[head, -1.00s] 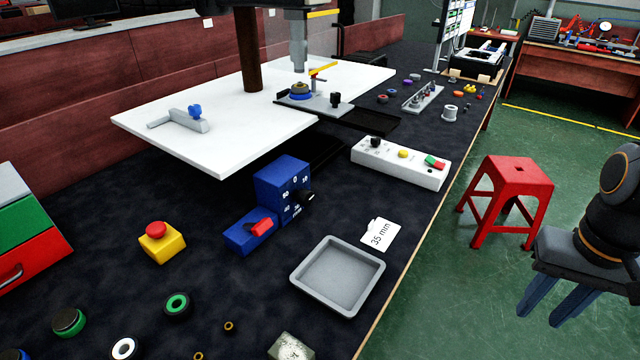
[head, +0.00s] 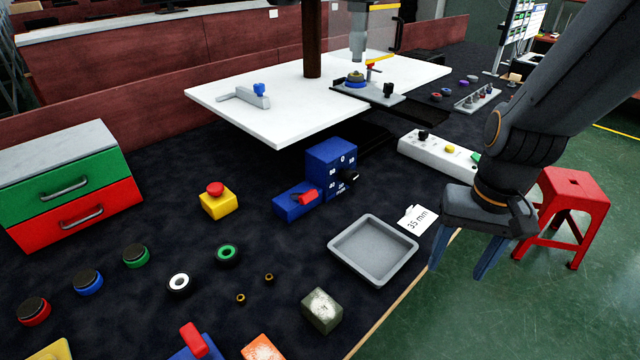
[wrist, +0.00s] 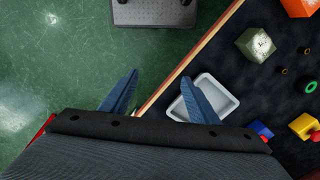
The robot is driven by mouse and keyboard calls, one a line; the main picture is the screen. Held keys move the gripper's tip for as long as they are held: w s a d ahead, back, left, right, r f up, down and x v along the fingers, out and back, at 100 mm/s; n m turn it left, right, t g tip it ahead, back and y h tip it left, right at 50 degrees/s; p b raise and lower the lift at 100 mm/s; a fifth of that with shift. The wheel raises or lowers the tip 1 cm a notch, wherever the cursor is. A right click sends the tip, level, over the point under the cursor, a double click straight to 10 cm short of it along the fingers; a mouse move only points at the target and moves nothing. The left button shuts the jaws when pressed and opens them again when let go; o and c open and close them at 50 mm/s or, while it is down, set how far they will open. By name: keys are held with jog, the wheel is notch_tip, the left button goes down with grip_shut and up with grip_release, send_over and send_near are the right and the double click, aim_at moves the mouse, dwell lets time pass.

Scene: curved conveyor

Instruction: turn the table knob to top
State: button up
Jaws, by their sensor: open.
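Several black knobs are in the head view, and I cannot tell which one the task calls the table knob. One black knob (head: 349,177) sticks out of the numbered face of a blue box (head: 330,160). Another black knob (head: 388,90) stands on the plate on the white table (head: 290,115). A third black knob (head: 423,135) is on the white control box (head: 440,153). My gripper (head: 462,265) is open and empty, fingers pointing down, at the bench's right edge, beyond the grey tray. It also shows in the wrist view (wrist: 160,77). It touches no knob.
The grey tray (head: 344,248) and a "35 mm" card (head: 418,219) lie left of my gripper. A red switch (head: 307,196) sits beside the blue box. A yellow box (head: 216,206) with a red button is further left. A red stool (head: 570,190) stands on the floor.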

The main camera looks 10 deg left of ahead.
aim_at(354, 179)
jog(key=w+a+f+m+y+b, duration=0.1)
jog(key=w+a+f+m+y, duration=0.1)
jog(key=w+m, duration=0.4)
jog(key=w+a+f+m+y+b, duration=0.2)
jog(key=w+a+m+y, duration=0.3)
jog(key=w+a+m, duration=0.1)
jog(key=w+a+f+m+t+y+b, duration=0.1)
jog(key=w+a+f+m+y+b, duration=0.1)
jog(key=w+a+m, duration=0.4)
jog(key=shift+w+a+f+m+y, duration=0.1)
jog(key=shift+w+m+y, duration=0.3)
jog(key=shift+m, duration=0.6)
jog(key=shift+w+f+m+y, duration=0.15)
jog(key=shift+m+y, duration=0.35)
jog(key=shift+m, duration=0.5)
jog(key=w+m+t+y+b, duration=0.2)
jog(key=w+m+t, duration=0.3)
jog(key=w+m, duration=0.45)
jog(key=shift+n, duration=0.95)
jog(key=x, duration=0.3)
jog(key=w+p+x, duration=0.1)
jog(key=x, duration=0.3)
jog(key=shift+w+r, duration=0.1)
jog(key=shift+w, duration=0.15)
jog(key=shift+c, duration=0.2)
jog(key=c, duration=1)
